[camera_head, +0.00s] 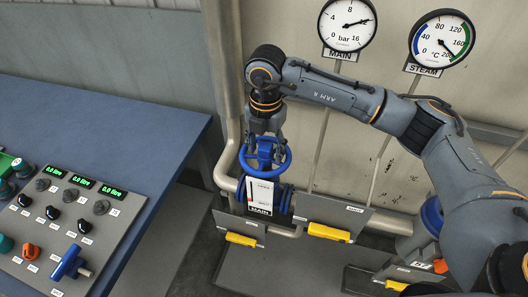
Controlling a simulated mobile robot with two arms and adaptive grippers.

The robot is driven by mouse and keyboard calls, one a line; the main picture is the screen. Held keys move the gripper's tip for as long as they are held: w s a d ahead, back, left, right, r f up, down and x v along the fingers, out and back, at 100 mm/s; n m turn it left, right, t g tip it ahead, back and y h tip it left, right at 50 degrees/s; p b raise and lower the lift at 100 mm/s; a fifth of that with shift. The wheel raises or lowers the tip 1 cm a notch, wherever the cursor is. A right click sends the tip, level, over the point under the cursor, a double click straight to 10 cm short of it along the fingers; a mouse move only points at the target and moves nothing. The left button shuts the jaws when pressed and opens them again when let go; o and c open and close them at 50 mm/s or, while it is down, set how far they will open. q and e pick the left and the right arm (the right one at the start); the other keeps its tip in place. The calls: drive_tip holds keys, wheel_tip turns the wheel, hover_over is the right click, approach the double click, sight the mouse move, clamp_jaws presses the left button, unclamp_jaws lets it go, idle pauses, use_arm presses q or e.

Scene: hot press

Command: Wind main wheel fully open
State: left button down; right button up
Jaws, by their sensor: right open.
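The main wheel (245,165) is a blue spoked handwheel on a vertical valve, above a white plate labelled MAIN (260,208). My right gripper (264,139) comes down from above at the wheel, and its fingers are open at the wheel's far side. Whether the fingers touch the rim or spokes cannot be told. The arm hides some of the area behind the wheel. The round MAIN gauge (347,22) hangs on the wall above and to the right. My left gripper is not in view.
A blue table with a grey control panel (60,225) fills the left. A vertical pipe (228,80) stands close left of the wheel. Yellow-handled valves (242,239) sit low in front. The STEAM gauge (441,38) is at upper right.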

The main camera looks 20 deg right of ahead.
drive_tip(key=m, duration=0.3)
drive_tip(key=m+p, duration=0.1)
drive_tip(key=m, duration=0.3)
drive_tip(key=m+p, duration=0.1)
drive_tip(key=m, duration=0.3)
drive_tip(key=m+p, duration=0.1)
drive_tip(key=m, duration=0.2)
drive_tip(key=shift+r+m, duration=0.1)
drive_tip(key=shift+m, duration=0.2)
drive_tip(key=m+p, duration=0.1)
drive_tip(key=p, duration=0.5)
drive_tip(key=shift+r, duration=0.2)
drive_tip(key=shift+f+p, duration=0.25)
drive_tip(key=shift+p, duration=0.15)
drive_tip(key=shift+f, duration=0.1)
